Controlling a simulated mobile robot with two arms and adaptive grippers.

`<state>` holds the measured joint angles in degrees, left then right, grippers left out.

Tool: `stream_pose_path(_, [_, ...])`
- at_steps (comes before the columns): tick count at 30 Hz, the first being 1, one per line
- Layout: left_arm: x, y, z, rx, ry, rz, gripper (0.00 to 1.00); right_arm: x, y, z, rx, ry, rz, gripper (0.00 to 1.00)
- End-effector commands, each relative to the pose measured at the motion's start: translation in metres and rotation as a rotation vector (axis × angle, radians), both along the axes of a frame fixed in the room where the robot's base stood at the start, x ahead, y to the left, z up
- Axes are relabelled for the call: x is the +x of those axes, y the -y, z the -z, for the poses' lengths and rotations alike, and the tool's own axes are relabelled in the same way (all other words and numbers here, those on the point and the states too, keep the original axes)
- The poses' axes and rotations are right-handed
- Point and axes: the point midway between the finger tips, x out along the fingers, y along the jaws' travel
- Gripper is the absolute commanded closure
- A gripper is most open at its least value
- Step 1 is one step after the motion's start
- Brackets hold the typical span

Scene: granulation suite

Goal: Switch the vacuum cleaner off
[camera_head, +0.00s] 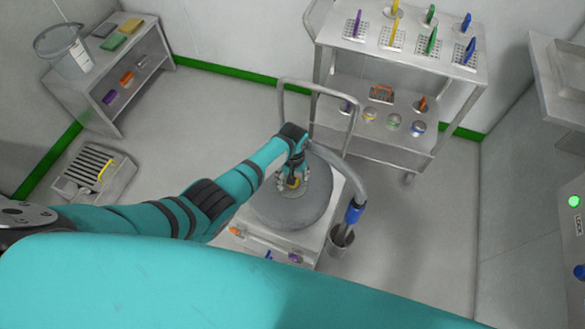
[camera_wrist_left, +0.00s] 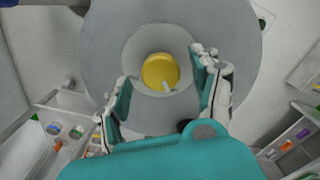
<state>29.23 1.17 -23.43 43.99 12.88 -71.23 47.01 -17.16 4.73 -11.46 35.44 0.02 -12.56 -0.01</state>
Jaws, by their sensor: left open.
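The vacuum cleaner (camera_head: 263,205) is a grey round drum on a wheeled trolley, in the middle of the head view. Its grey top also fills the left wrist view (camera_wrist_left: 110,45). A yellow round knob with a pale pointer (camera_wrist_left: 160,71) sits in a lighter recess on the top. My left gripper (camera_head: 294,182) is above the knob. In the left wrist view its open fingers (camera_wrist_left: 163,92) stand apart, with the knob just beyond and between them. No contact is visible. My right gripper is not in view.
A grey hose runs from the vacuum to a blue-collared nozzle (camera_head: 353,213) in a metal holder. A steel cart (camera_head: 400,150) with coloured tools stands behind. A shelf unit (camera_head: 110,60) stands at the back left, with a floor grate (camera_head: 117,185) before it.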

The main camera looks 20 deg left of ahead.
Motion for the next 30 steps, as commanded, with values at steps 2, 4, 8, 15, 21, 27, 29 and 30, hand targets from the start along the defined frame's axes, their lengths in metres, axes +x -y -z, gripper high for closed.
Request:
stream_pose_path(2, [0.0,0.0,-0.009,0.0,0.004,0.0,0.35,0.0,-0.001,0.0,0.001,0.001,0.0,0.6])
stream_pose_path(4, [0.0,-0.001,-0.021,0.0,0.004,0.0,0.35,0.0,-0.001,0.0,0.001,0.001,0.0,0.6])
stream_pose_path(8, [0.0,0.0,-0.049,-0.001,0.005,0.0,0.35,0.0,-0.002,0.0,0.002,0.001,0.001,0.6])
stream_pose_path(15, [0.0,-0.001,-0.095,0.0,0.004,-0.001,0.35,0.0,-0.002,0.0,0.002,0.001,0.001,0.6])
stream_pose_path(21, [0.0,-0.001,-0.111,0.001,0.002,-0.001,0.35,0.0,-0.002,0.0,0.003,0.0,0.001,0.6])
stream_pose_path(27, [0.0,-0.001,-0.113,0.001,0.001,-0.001,0.35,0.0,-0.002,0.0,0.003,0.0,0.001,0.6])
stream_pose_path(29, [0.0,-0.001,-0.113,0.001,0.001,-0.001,0.35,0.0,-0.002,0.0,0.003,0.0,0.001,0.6])
stream_pose_path(30, [0.0,-0.001,-0.113,0.001,0.001,-0.001,0.35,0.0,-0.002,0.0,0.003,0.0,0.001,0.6])
